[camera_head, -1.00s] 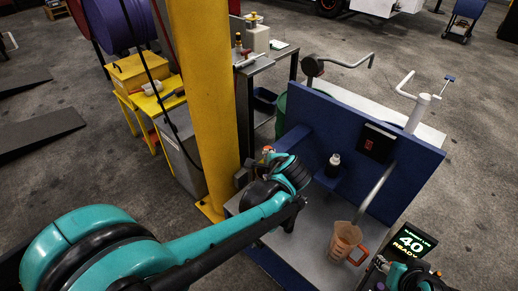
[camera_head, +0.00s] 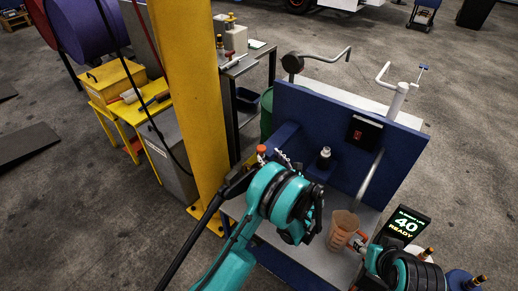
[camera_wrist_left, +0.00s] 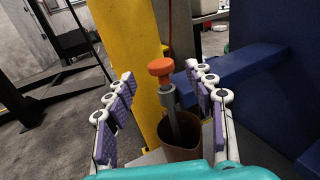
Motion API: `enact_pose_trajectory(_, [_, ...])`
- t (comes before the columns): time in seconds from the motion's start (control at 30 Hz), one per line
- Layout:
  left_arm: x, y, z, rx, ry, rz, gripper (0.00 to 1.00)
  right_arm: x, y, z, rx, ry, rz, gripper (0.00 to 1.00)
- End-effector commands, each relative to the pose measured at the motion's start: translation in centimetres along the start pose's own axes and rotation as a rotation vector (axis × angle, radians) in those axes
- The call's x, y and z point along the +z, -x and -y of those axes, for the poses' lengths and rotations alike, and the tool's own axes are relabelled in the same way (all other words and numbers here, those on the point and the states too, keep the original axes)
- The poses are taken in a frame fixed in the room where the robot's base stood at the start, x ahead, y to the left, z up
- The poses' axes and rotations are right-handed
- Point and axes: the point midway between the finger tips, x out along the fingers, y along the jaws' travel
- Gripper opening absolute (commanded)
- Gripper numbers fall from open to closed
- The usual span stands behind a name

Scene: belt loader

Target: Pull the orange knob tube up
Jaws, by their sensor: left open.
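The orange knob (camera_wrist_left: 161,67) tops a grey tube (camera_wrist_left: 170,100) standing in a brown container (camera_wrist_left: 182,136) in the left wrist view. The knob also shows in the head view (camera_head: 261,149), beside the yellow post. My left gripper (camera_head: 270,158) is open; in the left wrist view (camera_wrist_left: 159,72) its two purple-padded fingers stand on either side of the knob, apart from it. My wrist hides the container in the head view. My right gripper (camera_head: 362,244) is at the lower right by a translucent brown jug (camera_head: 341,228); whether it holds the handle is unclear.
The yellow post (camera_head: 190,110) stands close left of the knob. A blue panel (camera_head: 320,115) rises behind the grey bench, with a small dark bottle (camera_head: 325,157) on a blue ledge. A display (camera_head: 406,224) reading 40 READY stands at the right.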

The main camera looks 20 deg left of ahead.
Motion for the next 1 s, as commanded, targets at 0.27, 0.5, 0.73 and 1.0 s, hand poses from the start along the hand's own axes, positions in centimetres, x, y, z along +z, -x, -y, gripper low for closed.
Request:
enact_pose_trajectory(0.27, [-0.2, -4.7, -0.1, 0.003, 0.003, -0.002, 0.54, 0.9, -1.3, 0.0, 0.000, 0.000, 0.000, 0.43])
enact_pose_trajectory(0.5, [-0.1, -6.5, -0.1, 0.001, 0.004, -0.002, 0.54, 1.1, -1.6, 0.0, 0.000, 0.000, 0.000, 0.43])
enact_pose_trajectory(0.73, [0.0, -6.6, 0.0, 0.000, 0.005, -0.003, 0.54, 1.1, -1.6, 0.0, 0.000, 0.000, 0.000, 0.43])
enact_pose_trajectory(1.0, [0.0, -6.6, 0.0, 0.000, 0.005, -0.003, 0.00, 1.1, -1.6, 0.0, 0.000, 0.000, 0.000, 0.43])
